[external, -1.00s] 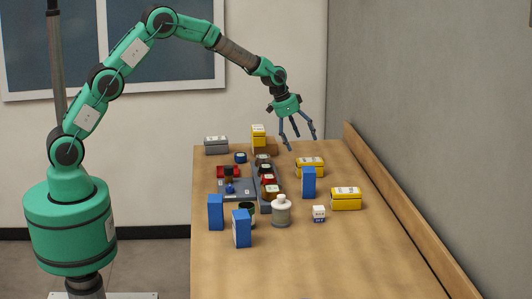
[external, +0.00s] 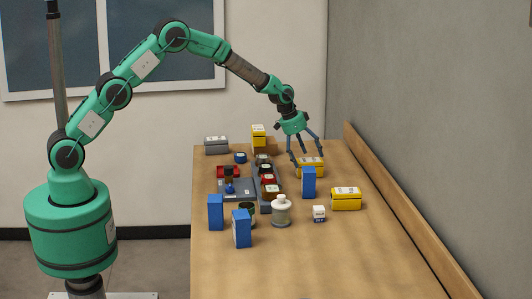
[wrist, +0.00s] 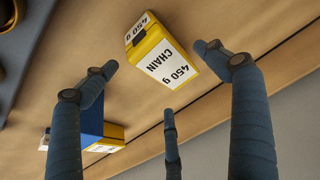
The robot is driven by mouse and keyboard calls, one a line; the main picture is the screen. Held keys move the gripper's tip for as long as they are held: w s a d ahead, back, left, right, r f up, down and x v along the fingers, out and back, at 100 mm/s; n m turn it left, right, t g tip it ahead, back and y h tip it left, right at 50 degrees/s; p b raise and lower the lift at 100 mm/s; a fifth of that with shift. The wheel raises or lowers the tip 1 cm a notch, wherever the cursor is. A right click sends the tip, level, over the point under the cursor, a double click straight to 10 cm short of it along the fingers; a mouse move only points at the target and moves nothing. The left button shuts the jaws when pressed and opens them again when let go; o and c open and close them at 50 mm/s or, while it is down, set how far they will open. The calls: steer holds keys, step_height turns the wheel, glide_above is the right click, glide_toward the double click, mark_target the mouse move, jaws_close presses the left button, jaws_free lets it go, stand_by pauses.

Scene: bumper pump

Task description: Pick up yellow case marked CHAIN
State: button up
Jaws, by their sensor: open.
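The yellow case marked CHAIN (wrist: 165,55) has a white label that also reads 450 g. In the external view it appears to be the yellow case (external: 312,169) behind a blue box, partly covered by my fingers. My gripper (external: 307,156) is open above it, fingers pointing down. In the wrist view my gripper (wrist: 160,72) has its fingers spread, with the case lying beyond and between the two outer fingertips. I see no clear contact.
A blue box (external: 309,183) stands close in front of the case. Another yellow case (external: 346,199) lies to the right. A grey tray (external: 238,190) with several items is at left. A wooden ledge (external: 400,220) runs along the wall.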

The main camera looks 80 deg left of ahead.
mark_target(309, 161)
steer(key=shift+f, duration=0.15)
steer(key=shift+b+x, duration=0.65)
steer(key=shift+x, duration=1.8)
steer(key=shift+f, duration=0.25)
steer(key=shift+a, duration=0.1)
steer(key=c, duration=1.7)
steer(key=shift+o, duration=0.2)
steer(key=shift+r, duration=0.2)
step_height(309, 161, up, 10)
steer(key=shift+r+p, duration=0.1)
steer(key=shift+p, duration=0.85)
